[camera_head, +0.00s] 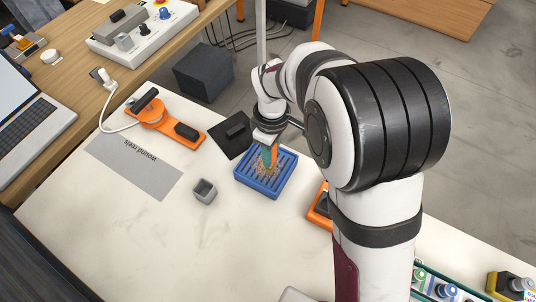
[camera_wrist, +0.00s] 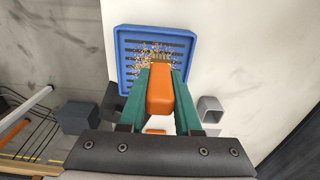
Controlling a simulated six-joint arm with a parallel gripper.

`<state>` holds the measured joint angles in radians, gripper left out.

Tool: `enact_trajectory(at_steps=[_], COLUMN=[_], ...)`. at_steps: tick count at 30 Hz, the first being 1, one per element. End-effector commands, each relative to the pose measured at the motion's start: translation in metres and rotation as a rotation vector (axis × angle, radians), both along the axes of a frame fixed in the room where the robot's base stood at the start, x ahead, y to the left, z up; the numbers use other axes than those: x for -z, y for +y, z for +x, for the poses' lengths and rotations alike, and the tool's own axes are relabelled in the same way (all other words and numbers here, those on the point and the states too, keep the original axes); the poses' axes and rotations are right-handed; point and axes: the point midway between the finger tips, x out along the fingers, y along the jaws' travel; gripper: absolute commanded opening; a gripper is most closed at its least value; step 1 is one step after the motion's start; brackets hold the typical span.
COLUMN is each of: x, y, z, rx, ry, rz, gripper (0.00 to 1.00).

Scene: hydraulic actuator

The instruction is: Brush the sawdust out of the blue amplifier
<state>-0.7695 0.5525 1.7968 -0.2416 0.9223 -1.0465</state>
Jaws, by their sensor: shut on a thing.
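The blue amplifier (camera_head: 247,183), a square box with a slotted top, sits on the white table. It also shows in the wrist view (camera_wrist: 123,60). Tan and multicoloured specks of sawdust (camera_wrist: 140,52) lie over the middle of its slotted top, mostly around the brush. My gripper (camera_head: 269,152) is above the amplifier, its green fingers (camera_wrist: 161,72) shut on an orange-handled brush (camera_wrist: 160,92). The brush points down at the slotted top, with tan bristles just visible at its end in the wrist view. Whether the bristles touch the slots is hard to tell.
A black pad with a dark block (camera_head: 236,132) lies just behind the amplifier. A small grey open box (camera_head: 204,191) stands to its left, near a grey labelled sheet (camera_head: 135,166) and an orange device (camera_head: 166,118). Another orange item (camera_head: 318,212) is partly hidden by my arm.

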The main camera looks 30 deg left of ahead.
Motion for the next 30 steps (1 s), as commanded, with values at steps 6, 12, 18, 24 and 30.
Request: enact_trajectory(at_steps=[6, 12, 18, 24, 30], x=[0.0, 0.001, 0.002, 0.001, 0.001], y=[0.0, 0.0, 0.0, 0.0, 0.0], z=[-0.002, -0.019, -0.015, 0.002, -0.004], rx=[-0.001, -0.001, 0.001, 0.001, -0.001], ry=[0.0, 0.0, 0.001, 0.0, 0.0], rz=[0.0, 0.0, -0.001, 0.0, 0.0], gripper=[0.0, 0.0, 0.0, 0.0, 0.0])
